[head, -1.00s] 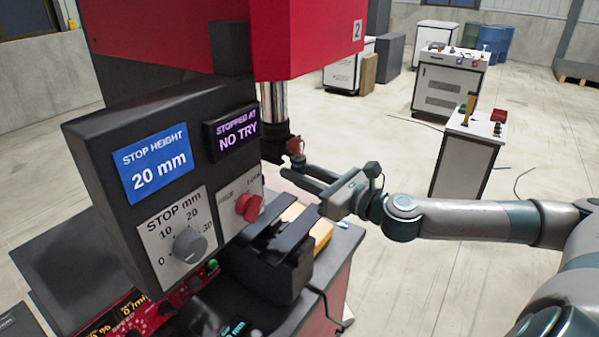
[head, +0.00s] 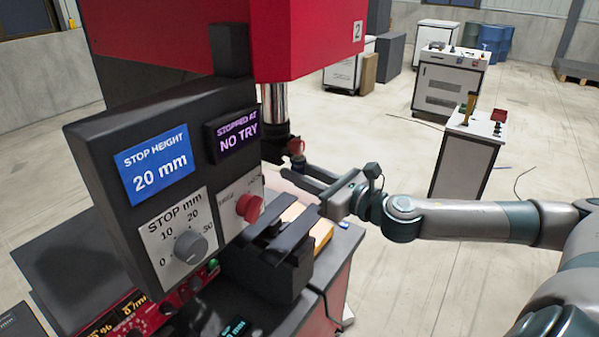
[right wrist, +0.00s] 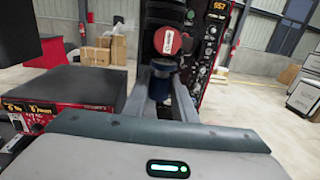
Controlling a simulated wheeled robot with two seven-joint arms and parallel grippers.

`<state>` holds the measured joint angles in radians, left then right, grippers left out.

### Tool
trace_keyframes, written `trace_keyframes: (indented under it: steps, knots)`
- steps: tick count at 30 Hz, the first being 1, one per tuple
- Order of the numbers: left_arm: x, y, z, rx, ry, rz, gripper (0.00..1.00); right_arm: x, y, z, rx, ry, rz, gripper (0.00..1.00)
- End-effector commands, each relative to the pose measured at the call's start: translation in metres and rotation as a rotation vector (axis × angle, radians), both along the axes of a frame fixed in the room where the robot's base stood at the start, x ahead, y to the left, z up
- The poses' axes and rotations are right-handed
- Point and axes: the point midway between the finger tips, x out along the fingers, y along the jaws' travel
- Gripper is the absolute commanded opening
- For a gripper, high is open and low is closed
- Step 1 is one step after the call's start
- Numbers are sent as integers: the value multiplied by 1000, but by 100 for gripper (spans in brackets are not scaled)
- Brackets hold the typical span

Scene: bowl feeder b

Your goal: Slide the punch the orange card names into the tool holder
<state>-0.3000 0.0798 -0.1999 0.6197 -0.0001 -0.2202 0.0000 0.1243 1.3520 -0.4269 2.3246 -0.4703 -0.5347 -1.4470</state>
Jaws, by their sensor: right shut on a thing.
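My right gripper (head: 298,174) is under the red press head, beside the dark tool holder (head: 274,138) at the lower end of the bright ram. It is shut on a dark blue cylindrical piece (right wrist: 160,84), which looks like the punch. A round red part (head: 297,146) with a pale label sits just above the fingertips; it also shows in the right wrist view (right wrist: 168,41). I cannot tell whether it belongs to the punch or the holder, nor whether the punch is inside the holder. No readable orange card shows. My left gripper is out of view.
A black control box (head: 170,180) reading "STOP HEIGHT 20 mm" and "NO TRY" stands left of the holder. A dark block (head: 270,265) and a flat orange-yellow thing (head: 293,213) lie below the gripper. Open floor and white cabinets (head: 465,155) are to the right.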

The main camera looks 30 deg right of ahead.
Motion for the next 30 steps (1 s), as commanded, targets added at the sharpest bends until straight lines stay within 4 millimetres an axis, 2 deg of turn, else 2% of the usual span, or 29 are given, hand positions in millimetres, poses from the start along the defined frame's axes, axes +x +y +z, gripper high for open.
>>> trace_keyframes:
  steps: [30]
  knots:
    - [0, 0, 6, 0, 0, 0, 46, 3, 1, 2, 1, -3, 0, 0]
